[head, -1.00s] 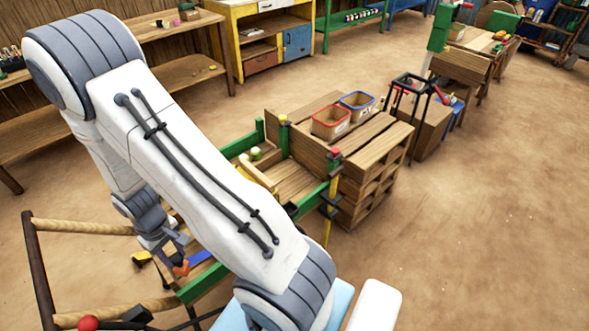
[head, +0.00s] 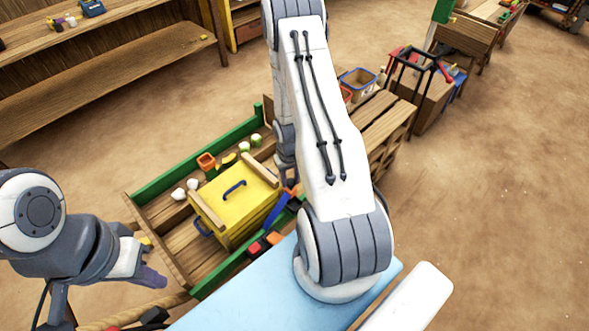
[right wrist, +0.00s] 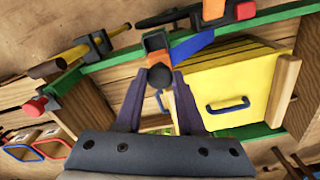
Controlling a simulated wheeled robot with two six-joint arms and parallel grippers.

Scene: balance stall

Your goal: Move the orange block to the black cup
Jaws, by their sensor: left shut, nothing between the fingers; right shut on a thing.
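In the head view my right arm hides most of this gripper (head: 290,186), which is beside the yellow box (head: 235,205). No black cup shows clearly in the head view. My left gripper (head: 152,277) is shut and empty at the lower left, beside the green-edged table.
The yellow box has a blue handle (head: 234,190). A blue piece (head: 277,210) lies at its right. Wooden crates stand to the right.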

